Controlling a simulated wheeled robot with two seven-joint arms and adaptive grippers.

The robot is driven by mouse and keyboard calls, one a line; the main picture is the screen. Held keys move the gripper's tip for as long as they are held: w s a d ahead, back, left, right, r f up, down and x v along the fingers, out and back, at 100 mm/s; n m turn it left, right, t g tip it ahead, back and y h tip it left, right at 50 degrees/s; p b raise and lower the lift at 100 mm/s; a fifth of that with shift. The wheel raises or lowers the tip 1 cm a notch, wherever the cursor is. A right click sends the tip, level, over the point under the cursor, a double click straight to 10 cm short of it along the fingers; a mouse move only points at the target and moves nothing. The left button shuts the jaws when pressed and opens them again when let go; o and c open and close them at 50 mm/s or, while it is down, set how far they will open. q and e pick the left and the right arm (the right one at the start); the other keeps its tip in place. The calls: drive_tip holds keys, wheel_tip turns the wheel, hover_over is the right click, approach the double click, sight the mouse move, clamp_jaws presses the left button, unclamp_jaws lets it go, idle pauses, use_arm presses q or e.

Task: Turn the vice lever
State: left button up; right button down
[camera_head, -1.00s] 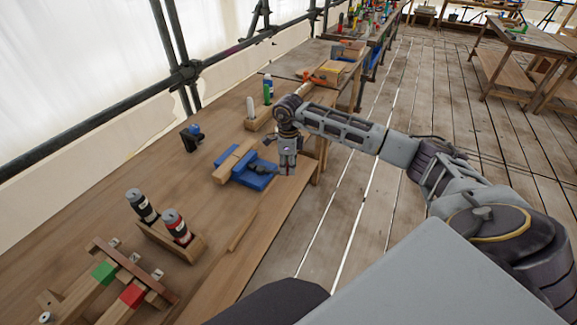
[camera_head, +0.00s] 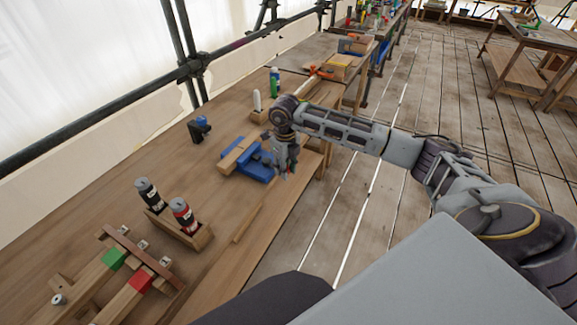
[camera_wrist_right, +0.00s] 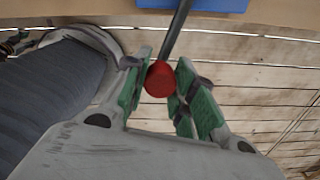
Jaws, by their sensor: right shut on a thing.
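The blue vice (camera_head: 250,168) sits near the bench's right edge with a wooden piece (camera_head: 238,155) in it. My right gripper (camera_head: 287,172) is at the vice's right side, just off the bench edge. In the right wrist view the lever, a dark rod (camera_wrist_right: 178,30) with a red round end (camera_wrist_right: 159,79), reaches between the green-padded fingers of the right gripper (camera_wrist_right: 165,90). The gripper is shut on the lever at its red end. A blue part of the vice (camera_wrist_right: 210,4) shows at the top of that view. My left gripper is not in view.
The wooden bench (camera_head: 190,235) runs along the left. Two bottles in a wooden holder (camera_head: 190,238) stand nearer me. A wooden strip (camera_head: 248,222) lies near the edge.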

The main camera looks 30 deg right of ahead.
drive_tip(key=shift+a+m, duration=0.3)
drive_tip(key=shift+a, duration=0.05)
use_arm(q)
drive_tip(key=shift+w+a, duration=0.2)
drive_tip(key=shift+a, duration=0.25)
use_arm(e)
drive_tip(key=shift+s+a, duration=0.1)
drive_tip(key=c, duration=1.1)
unclamp_jaws()
drive_tip(key=shift+c, duration=0.2)
drive_tip(key=shift+r, duration=0.75)
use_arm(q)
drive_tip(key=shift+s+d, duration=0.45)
use_arm(e)
wheel_tip(320, 180, up, 10)
drive_tip(key=shift+r, duration=0.25)
